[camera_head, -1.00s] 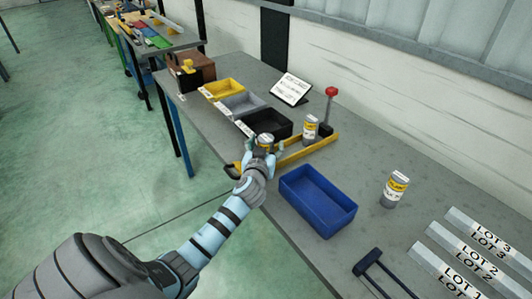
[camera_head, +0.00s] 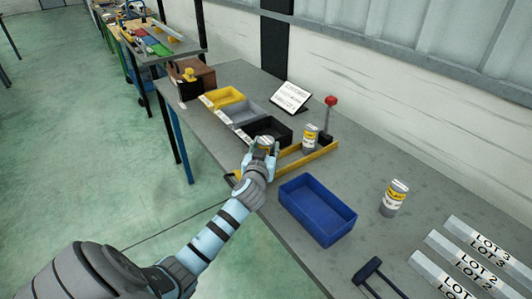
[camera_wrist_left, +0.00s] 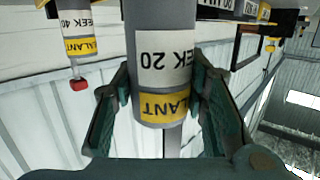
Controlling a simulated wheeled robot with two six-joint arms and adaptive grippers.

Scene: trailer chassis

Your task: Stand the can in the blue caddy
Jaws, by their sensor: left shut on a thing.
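My left gripper (camera_head: 262,150) is shut on a can (camera_head: 265,143) with a white and yellow label, beside the yellow frame on the bench. In the left wrist view the held can (camera_wrist_left: 160,60) reads "WEEK 20" and "SEALANT", upside down in the picture, between the two green fingers. The blue caddy (camera_head: 318,234) stands on the bench to the right of the gripper and looks empty. A second can (camera_head: 310,138) stands by the yellow frame; a third can (camera_head: 394,197) stands right of the caddy. My right gripper is not in view.
Yellow, grey and black bins (camera_head: 268,121) stand in a row behind the gripper. Lot-labelled bars (camera_head: 470,250) and a dark handle (camera_head: 378,275) lie at the right. Bare bench surrounds the right-hand can.

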